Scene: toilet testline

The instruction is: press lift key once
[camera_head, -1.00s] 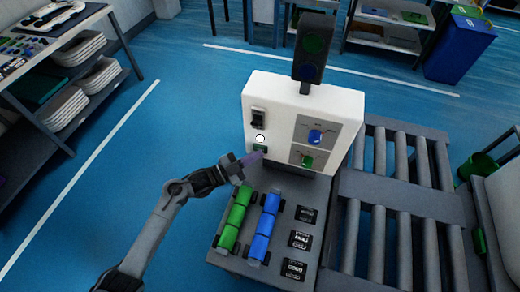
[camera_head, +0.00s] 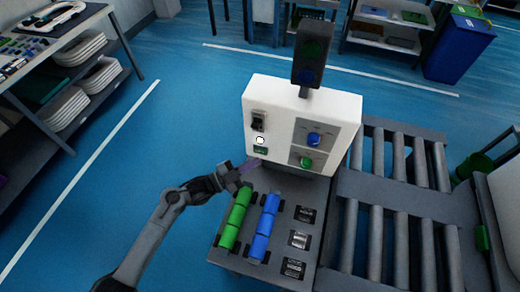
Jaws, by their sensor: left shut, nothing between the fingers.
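The white control box (camera_head: 285,100) stands on a grey console deck (camera_head: 228,258). Three small black keys with pale labels sit in a column on the deck's right: the top key (camera_head: 305,214), the middle key (camera_head: 299,240) and the bottom key (camera_head: 293,268). The labels are too small to read, so I cannot tell which is the lift key. My left gripper (camera_head: 247,167) is shut and empty. It is just in front of the box's lower left, above the far end of the green cylinders, well left of the keys. My right gripper is not in view.
A row of green cylinders (camera_head: 235,218) and a row of blue cylinders (camera_head: 265,228) lie on the deck. The box has a blue knob (camera_head: 314,139), a green knob (camera_head: 305,162) and a black rocker switch (camera_head: 258,121). A roller conveyor (camera_head: 400,220) adjoins at right. Open blue floor lies left.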

